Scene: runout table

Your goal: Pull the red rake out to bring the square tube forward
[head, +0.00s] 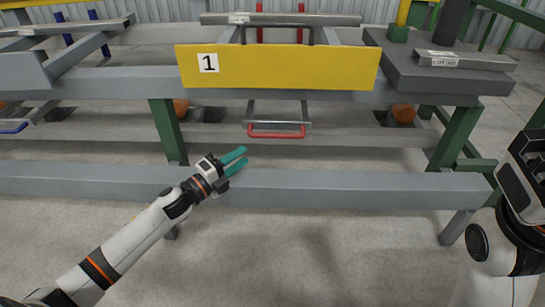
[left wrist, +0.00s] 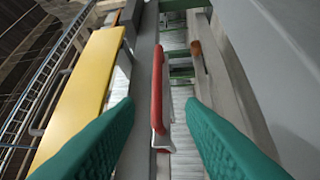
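The red rake handle (head: 277,134) hangs on a grey frame below the yellow panel marked 1. My left gripper (head: 233,162) is open and empty, below and left of the handle and apart from it. In the left wrist view the red handle (left wrist: 157,90) shows ahead, between the two teal fingers in the picture. A long grey tube (head: 280,20), seemingly the square tube, lies across the table top behind the panel. Red uprights (head: 300,20) stand behind it. My right arm shows at the right edge; its fingers are not visible.
The yellow panel (head: 278,68) stands above the handle. A grey front beam (head: 330,188) runs across, below the handle. A labelled bar (head: 465,61) lies on a dark block at right. A blue handle (head: 14,128) is at far left. The floor in front is clear.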

